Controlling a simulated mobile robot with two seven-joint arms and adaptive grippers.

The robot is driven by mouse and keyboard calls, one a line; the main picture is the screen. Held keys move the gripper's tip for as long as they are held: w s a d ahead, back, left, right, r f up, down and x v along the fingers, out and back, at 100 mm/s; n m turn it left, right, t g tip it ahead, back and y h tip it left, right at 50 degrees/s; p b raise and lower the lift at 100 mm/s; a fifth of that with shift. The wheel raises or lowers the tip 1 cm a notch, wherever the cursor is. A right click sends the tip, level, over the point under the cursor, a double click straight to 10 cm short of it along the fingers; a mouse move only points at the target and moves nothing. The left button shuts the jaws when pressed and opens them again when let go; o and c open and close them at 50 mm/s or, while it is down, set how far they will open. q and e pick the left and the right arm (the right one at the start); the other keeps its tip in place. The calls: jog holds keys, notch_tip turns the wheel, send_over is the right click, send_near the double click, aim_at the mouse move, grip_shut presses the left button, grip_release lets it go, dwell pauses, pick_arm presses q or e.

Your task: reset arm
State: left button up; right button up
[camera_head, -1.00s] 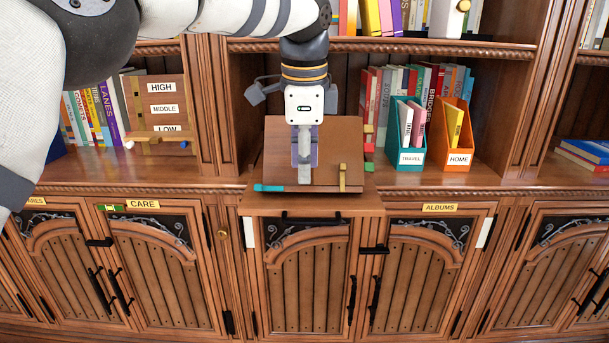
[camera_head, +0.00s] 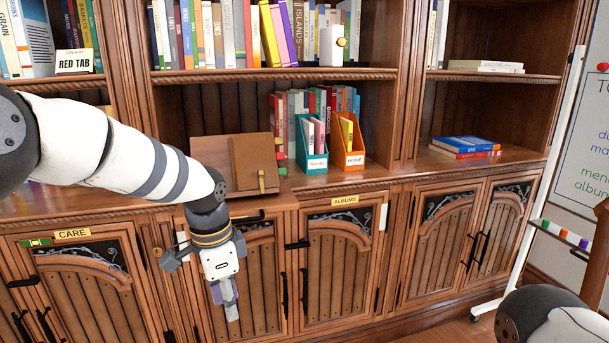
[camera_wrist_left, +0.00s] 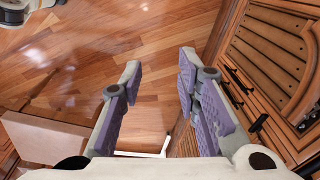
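My left gripper (camera_head: 228,296) hangs fingers-down in front of the cabinet doors, below the shelf ledge. In the left wrist view its two purple-padded fingers (camera_wrist_left: 160,62) are spread apart with nothing between them. My left arm comes in from the left and partly covers the slanted wooden stand (camera_head: 250,145) on the ledge. Part of my right arm (camera_head: 555,318) shows at the bottom right; its gripper is out of view.
A teal file box (camera_head: 312,162) and an orange one (camera_head: 350,158) stand on the ledge. Blue and red books (camera_head: 465,147) lie farther right. Cabinet doors with black handles (camera_head: 341,262) are close to the gripper. A whiteboard (camera_head: 578,140) stands at right. Wooden floor (camera_wrist_left: 160,40) lies below.

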pick_arm(q)
jog(key=s+a+f+n+g+h, duration=0.15)
jog(key=s+f+n, duration=0.55)
jog(key=s+f, duration=1.6)
jog(key=s+a+r+n+y, duration=0.1)
jog(key=s+a+n, duration=0.2)
jog(key=s, duration=0.8)
jog(key=s+a+n+g+y+p, duration=0.1)
jog(key=s+a+n, duration=0.2)
jog(key=s, duration=0.9)
jog(key=shift+s+a+r, duration=0.25)
jog(key=shift+a+r, duration=0.15)
jog(key=shift+a, duration=0.05)
pick_arm(e)
jog(key=shift+w+r+t, duration=0.4)
jog(key=shift+w+r, duration=0.3)
jog(key=shift+r, duration=0.2)
